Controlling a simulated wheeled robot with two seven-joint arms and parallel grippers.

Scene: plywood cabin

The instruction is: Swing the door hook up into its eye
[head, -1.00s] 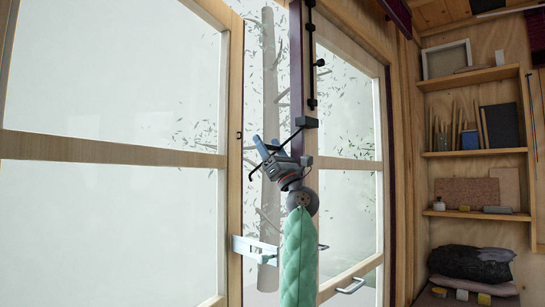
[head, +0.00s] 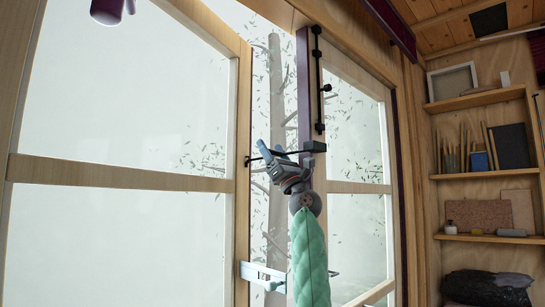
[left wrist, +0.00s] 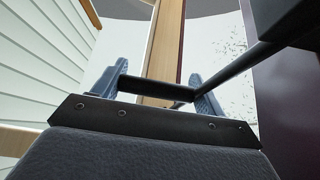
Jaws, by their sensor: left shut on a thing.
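The door hook (head: 290,153) is a thin black rod. It runs from a dark block (head: 315,146) on the right door's edge leftward across the gap. It is nearly level, and its bent tip is at the edge of the left door, where the small dark eye (head: 247,161) is. I cannot tell whether the tip sits inside the eye or only beside it. My left gripper (head: 270,152) is shut on the hook from below. In the left wrist view the dark rod (left wrist: 155,87) crosses between the blue fingers. My right gripper is not in view.
A long black bolt (head: 318,80) runs up the right door's edge above the hook. A pale metal latch (head: 262,275) sits lower, beside my green-sleeved arm. Shelves (head: 485,174) with books and jars stand at the right. The gap between the doors shows trees outside.

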